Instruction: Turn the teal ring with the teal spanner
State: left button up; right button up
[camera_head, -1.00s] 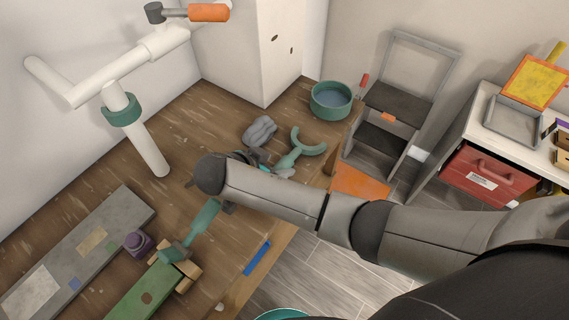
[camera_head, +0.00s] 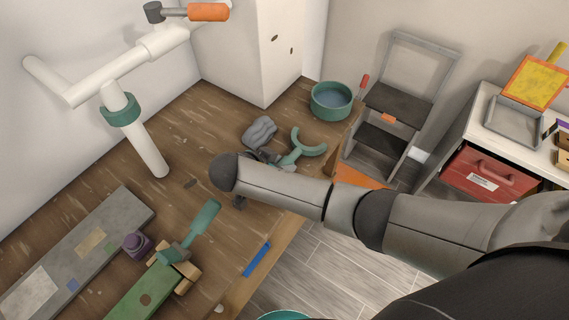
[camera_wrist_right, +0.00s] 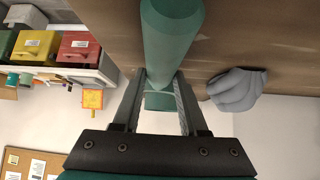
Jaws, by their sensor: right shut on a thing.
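The teal ring (camera_head: 120,111) sits around the slanted white pipe (camera_head: 147,148) at the left in the head view. The teal spanner (camera_head: 309,147), with a curved open hook head, is at the right part of the wooden bench. My right gripper (camera_head: 268,157) is at the spanner's handle end, partly hidden by my own wrist. In the right wrist view, the teal handle (camera_wrist_right: 171,40) runs between the fingers of my right gripper (camera_wrist_right: 160,80), which is shut on it. I cannot tell whether the spanner touches the bench. My left gripper is not in view.
A grey cloth-like lump (camera_head: 258,130) lies beside the spanner. A teal bowl (camera_head: 331,101) stands at the bench's far right. Bench between pipe and gripper looks mostly clear.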

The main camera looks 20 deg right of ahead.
grip_shut()
dwell(0.5)
